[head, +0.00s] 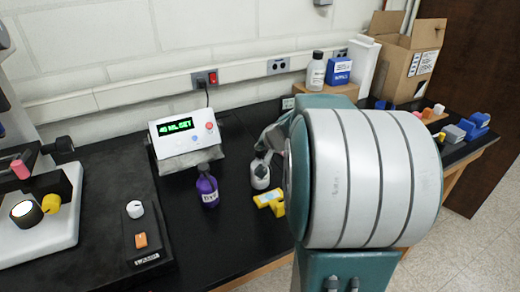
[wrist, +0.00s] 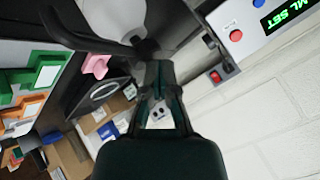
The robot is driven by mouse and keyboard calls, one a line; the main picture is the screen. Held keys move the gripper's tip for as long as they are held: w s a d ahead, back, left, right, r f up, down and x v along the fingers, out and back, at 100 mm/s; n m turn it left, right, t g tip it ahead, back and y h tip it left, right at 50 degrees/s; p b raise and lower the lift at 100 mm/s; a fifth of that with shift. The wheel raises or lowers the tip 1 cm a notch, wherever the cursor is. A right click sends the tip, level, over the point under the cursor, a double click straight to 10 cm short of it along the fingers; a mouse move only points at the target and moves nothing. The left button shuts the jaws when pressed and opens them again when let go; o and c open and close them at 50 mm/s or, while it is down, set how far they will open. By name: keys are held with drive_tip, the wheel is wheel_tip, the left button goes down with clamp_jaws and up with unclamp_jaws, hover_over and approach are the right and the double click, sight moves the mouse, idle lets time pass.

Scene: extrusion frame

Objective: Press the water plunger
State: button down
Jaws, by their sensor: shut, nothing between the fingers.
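The water bottle appears to be the small white bottle (head: 260,177) with a dark pump top, standing on the black bench right of the purple bottle (head: 208,190). In the wrist view a pale rounded body (wrist: 108,14) with a dark curved spout fills the top left, seemingly this bottle. My gripper (wrist: 157,68) is shut and empty, its fingertips just by the dark pump top in that view. In the head view my gripper (head: 268,140) is just above the bottle, partly hidden by my arm. I cannot tell whether the fingertips touch the plunger.
A console (head: 185,133) with a green display reading "40 ML SET" stands behind the purple bottle. A yellow block (head: 268,199) lies in front of the white bottle. A dark platform with a knob (head: 135,209) is at left. Bench between is clear.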

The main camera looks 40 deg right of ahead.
drive_tip(key=shift+r, duration=1.05)
drive_tip(key=shift+r, duration=0.1)
drive_tip(key=shift+r, duration=2.45)
drive_tip(key=s+a+n+g+y, duration=0.1)
drive_tip(key=s+a+n, duration=0.2)
drive_tip(key=a, duration=0.9)
drive_tip(key=s+a+f+n+g, duration=0.2)
drive_tip(key=s+a+n, duration=0.5)
drive_tip(key=s+a, duration=0.8)
drive_tip(key=shift+s+f+n+g, duration=0.3)
drive_tip(key=shift+s+f, duration=0.4)
drive_tip(key=shift+f, duration=0.2)
